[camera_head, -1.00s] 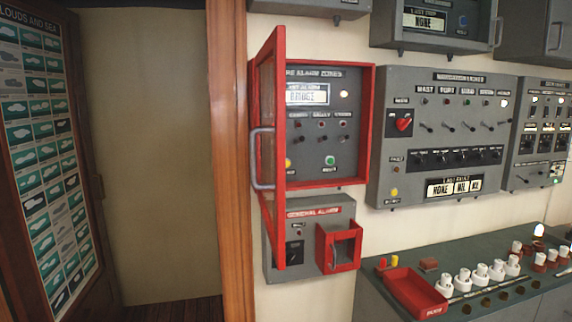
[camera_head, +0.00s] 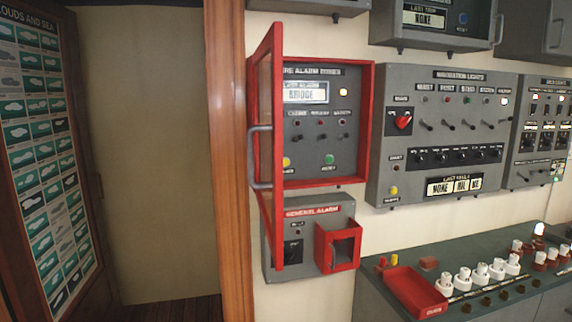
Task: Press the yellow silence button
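The fire alarm panel (camera_head: 350,115) hangs on the wall in a red frame. Its glazed red door (camera_head: 266,150) is swung open on the left side, with a grey handle (camera_head: 256,157). Inside are a display reading "BRIDGE" (camera_head: 305,92), a lit lamp (camera_head: 343,92), a small yellow button (camera_head: 287,161) at lower left and a green button (camera_head: 329,160) to its right. The yellow button sits just right of the open door's frame. Another small yellow button (camera_head: 394,190) is on the navigation lights panel (camera_head: 450,150). Neither gripper shows in the view.
Below is a general alarm box (camera_head: 310,240) with a red guard (camera_head: 338,246). At right, a console top (camera_head: 400,258) holds a red tray (camera_head: 415,291) and several white and red-brown pieces. A wooden post (camera_head: 228,160) and a chart board (camera_head: 40,150) stand left.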

